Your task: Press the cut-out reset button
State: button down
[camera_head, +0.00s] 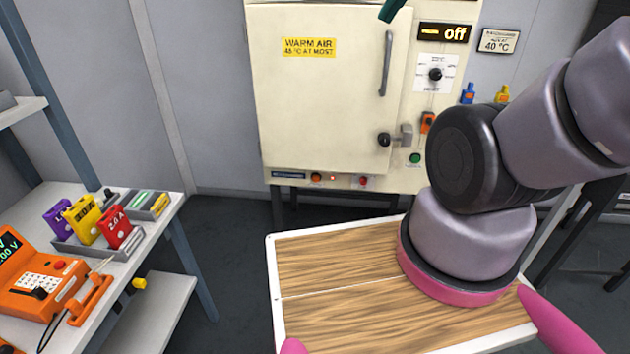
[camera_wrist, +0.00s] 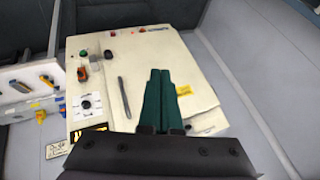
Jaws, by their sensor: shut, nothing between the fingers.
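The cream oven cabinet (camera_head: 330,110) stands ahead, with its door shut. Low on its right side is a green button (camera_head: 415,158); it also shows in the wrist view (camera_wrist: 84,54). A red button (camera_head: 363,181) sits on the strip under the door, near an orange one (camera_head: 316,177). The labels are too small to read, so I cannot tell which is the cut-out reset. My gripper's green fingers (camera_wrist: 160,72) are shut and empty, in front of the door. A finger end (camera_head: 391,10) shows at the top of the head view, well apart from the buttons.
The cabinet carries an "off" display (camera_head: 443,34), a dial (camera_head: 436,74), an orange switch (camera_head: 428,122), a latch knob (camera_head: 385,139) and a long handle (camera_head: 386,65). A side bench (camera_head: 172,205) at left holds an orange meter (camera_head: 40,280).

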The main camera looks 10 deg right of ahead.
jog(key=w+a+f+m+g+y, duration=0.35)
jog(key=w+a, duration=0.25)
jog(key=w, duration=0.3)
jog(key=w+a+f+m+g+y, duration=0.35)
jog(key=w+a+f, duration=0.2)
jog(key=w, duration=0.35)
jog(key=w+a+f+m+t+y, duration=0.2)
jog(key=w+f+m+y, duration=0.15)
jog(key=w+f, duration=0.35)
jog(key=w+a+f+m+t+y, duration=0.1)
jog(key=w+a+f+m+y, duration=0.2)
jog(key=w+f, duration=0.4)
jog(key=w+d+f+m+t, duration=0.1)
jog(key=w+f+m+t, duration=0.1)
jog(key=w+f+m, duration=0.3)
jog(key=w+d+f+m+t, duration=0.1)
jog(key=f+m+t, duration=0.1)
jog(key=f, duration=0.6)
jog(key=s+d+f+m+t+h, duration=0.1)
jog(key=d+f+m+t+h, duration=0.1)
jog(key=f, duration=0.8)
jog(key=s+d+f+m+t+h, duration=0.1)
jog(key=d+f+m+t+h, duration=0.2)
jog(key=f+m, duration=0.4)
jog(key=s+d+f+m+t+h, duration=0.2)
jog(key=d+f+m+h, duration=0.1)
jog(key=f, duration=1.2)
jog(key=shift+d+m+t, duration=0.3)
jog(key=shift+m+t, duration=0.1)
jog(key=shift+m, duration=0.25)
